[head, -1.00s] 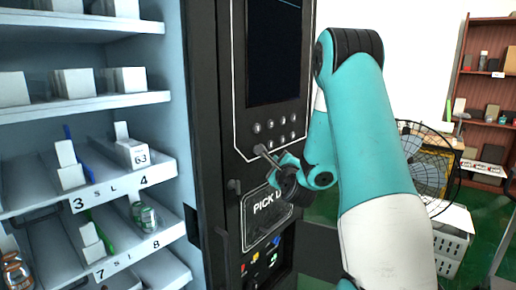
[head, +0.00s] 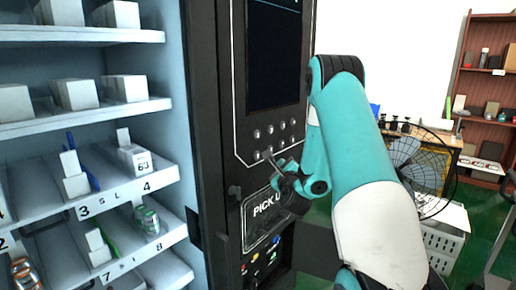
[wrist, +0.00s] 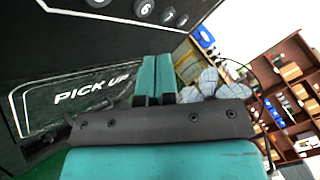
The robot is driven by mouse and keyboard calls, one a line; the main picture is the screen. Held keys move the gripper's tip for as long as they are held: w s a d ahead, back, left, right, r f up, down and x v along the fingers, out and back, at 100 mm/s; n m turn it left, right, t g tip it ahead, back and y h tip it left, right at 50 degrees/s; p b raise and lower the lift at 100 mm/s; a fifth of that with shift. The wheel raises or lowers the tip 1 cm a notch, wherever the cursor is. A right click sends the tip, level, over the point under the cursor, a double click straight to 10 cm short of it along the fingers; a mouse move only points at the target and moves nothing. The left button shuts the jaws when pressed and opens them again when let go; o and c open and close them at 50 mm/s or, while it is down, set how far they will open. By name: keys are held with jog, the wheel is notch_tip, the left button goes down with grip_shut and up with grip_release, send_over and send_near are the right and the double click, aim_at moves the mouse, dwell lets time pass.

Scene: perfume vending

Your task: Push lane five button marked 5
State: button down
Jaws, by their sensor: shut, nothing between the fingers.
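The black vending machine's button panel (head: 272,140) has two rows of round metal buttons. In the head view their numbers are too small to read. The lower row's leftmost button (head: 256,155) shows just left of my gripper's tip. In the wrist view, a button cut by the top edge (wrist: 98,2) sits left of the one marked 6 (wrist: 144,8); its number is not readable. My gripper (head: 268,156) is shut and empty, by the panel's lower edge. Its teal fingers (wrist: 155,62) appear below the buttons in the wrist view. Contact with the panel cannot be told.
Shelves of boxes (head: 125,188) stand open at left. A fan (head: 425,165), a white crate (head: 442,238) and a wooden bookcase (head: 485,100) are at right.

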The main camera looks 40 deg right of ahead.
aim_at(257, 156)
jog(key=w+p, duration=0.6)
jog(key=p, duration=0.7)
jog(key=shift+w+a, duration=0.2)
jog(key=shift+a, duration=0.15)
jog(key=shift+w+r+p, duration=0.1)
jog(key=shift+w+p, duration=0.2)
jog(key=shift+p, duration=0.35)
dwell(1.1)
jog(key=shift+w, duration=0.15)
jog(key=shift+w+p, duration=0.4)
jog(key=shift+p, duration=0.75)
dwell(0.7)
jog(key=shift+s+f+b, duration=0.2)
jog(key=shift+f+b, duration=0.1)
jog(key=shift+b, duration=0.5)
jog(key=shift+s+b, duration=0.25)
jog(key=shift+b, duration=0.25)
jog(key=shift+s+r+b, duration=0.15)
jog(key=shift+s+b, duration=0.2)
jog(key=shift+b, duration=0.15)
